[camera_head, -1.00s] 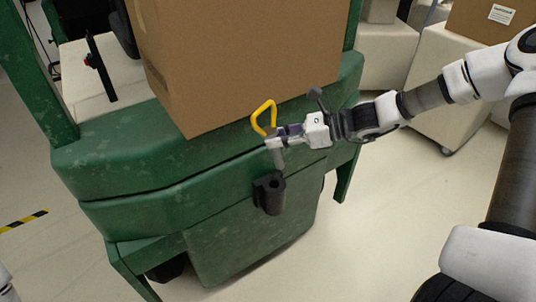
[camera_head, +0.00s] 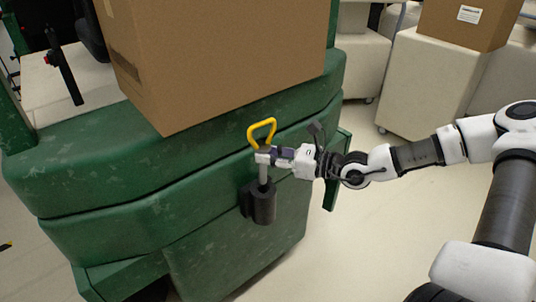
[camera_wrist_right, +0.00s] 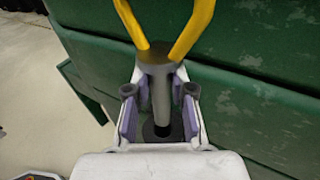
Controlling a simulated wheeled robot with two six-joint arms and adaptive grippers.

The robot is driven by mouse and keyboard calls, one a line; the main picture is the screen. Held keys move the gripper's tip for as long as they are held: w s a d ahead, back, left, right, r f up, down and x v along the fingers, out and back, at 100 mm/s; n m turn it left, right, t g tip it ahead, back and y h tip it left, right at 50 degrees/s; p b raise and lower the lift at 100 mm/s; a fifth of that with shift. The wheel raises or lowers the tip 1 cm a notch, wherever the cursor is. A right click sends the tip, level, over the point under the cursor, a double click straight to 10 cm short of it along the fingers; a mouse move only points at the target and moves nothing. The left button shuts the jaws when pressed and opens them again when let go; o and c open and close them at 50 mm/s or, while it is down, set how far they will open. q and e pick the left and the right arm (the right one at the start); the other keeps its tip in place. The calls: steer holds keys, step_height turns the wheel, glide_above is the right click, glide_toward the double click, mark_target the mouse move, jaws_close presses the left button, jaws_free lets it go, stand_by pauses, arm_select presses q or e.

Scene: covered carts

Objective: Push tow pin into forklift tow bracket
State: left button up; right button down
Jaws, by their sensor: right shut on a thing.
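The tow pin has a yellow loop handle (camera_head: 262,131) and a grey metal shaft (camera_head: 263,172). My right gripper (camera_head: 264,156) is shut on the pin just below the handle. The black tow bracket (camera_head: 262,204) is fixed to the rear of the green forklift (camera_head: 160,200). The pin stands about upright over the bracket, and its lower end meets the bracket's top opening; how deep it sits is hidden. In the right wrist view, the fingers (camera_wrist_right: 157,108) flank the dark pin (camera_wrist_right: 160,85), with the bracket's dark ring (camera_wrist_right: 163,132) below. My left gripper is out of view.
A large cardboard box (camera_head: 220,60) rests on the forklift above the bracket. Covered carts (camera_head: 430,85) stand at the back right, one bearing a smaller box (camera_head: 465,22). The floor to the right of the forklift is clear.

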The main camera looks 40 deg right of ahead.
mark_target(268, 186)
steer(key=shift+d+f+n+y+b, duration=0.1)
steer(key=shift+f+n+y+b, duration=0.3)
steer(key=shift+f, duration=0.3)
stand_by(1.1)
steer(key=shift+f+b, duration=4.45)
steer(key=shift+f, duration=0.25)
steer(key=c, duration=0.9)
jaws_free()
